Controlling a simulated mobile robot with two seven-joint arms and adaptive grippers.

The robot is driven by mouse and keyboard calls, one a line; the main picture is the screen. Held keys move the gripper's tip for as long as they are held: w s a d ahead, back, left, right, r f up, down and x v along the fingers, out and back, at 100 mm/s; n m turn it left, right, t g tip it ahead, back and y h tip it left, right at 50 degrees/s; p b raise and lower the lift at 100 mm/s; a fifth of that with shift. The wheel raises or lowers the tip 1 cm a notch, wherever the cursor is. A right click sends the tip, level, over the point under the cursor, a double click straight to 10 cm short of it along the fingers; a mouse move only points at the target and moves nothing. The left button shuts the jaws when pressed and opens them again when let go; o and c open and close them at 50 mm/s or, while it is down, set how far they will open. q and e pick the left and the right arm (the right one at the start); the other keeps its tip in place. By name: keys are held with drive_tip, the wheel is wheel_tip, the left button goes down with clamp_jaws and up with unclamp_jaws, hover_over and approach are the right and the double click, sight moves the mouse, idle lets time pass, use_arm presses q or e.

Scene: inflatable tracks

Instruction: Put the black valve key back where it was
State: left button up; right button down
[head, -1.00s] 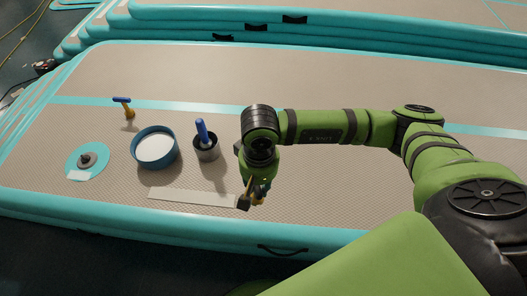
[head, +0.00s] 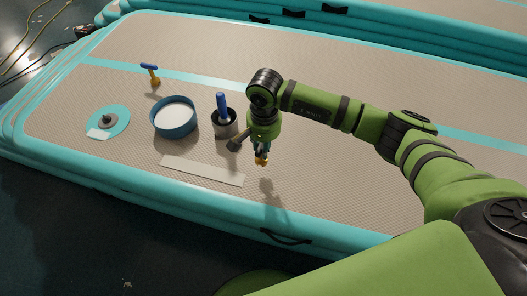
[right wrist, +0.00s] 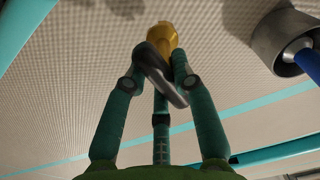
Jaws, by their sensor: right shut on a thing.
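My right gripper (head: 262,150) is shut on the black valve key, which has a dark crossbar (head: 238,139) and a yellow end (head: 261,160). The bar sticks out to the left of the fingers and the yellow end points down, apart from the mat, with a shadow below. In the right wrist view the dark bar (right wrist: 163,75) lies tilted between the fingers, with the yellow end (right wrist: 162,38) beyond it. A white strip (head: 201,171) lies on the mat, left of and below the gripper. My left gripper is not in view.
A grey cup (head: 226,130) with a blue-handled tool stands close left of the gripper. Further left are a blue tub (head: 174,130), a blue-and-yellow key (head: 151,75) and a teal disc (head: 122,117). The inflatable mat (head: 330,180) is clear to the right.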

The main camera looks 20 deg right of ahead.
wheel_tip(320, 180, down, 4)
drive_tip(key=shift+r+p, duration=0.1)
drive_tip(key=shift+p, duration=0.2)
drive_tip(key=shift+w+d+f, duration=0.1)
drive_tip(key=shift+f, duration=0.1)
drive_tip(key=shift+f, duration=0.2)
drive_tip(key=c, duration=1)
unclamp_jaws()
drive_tip(key=shift+r, duration=0.1)
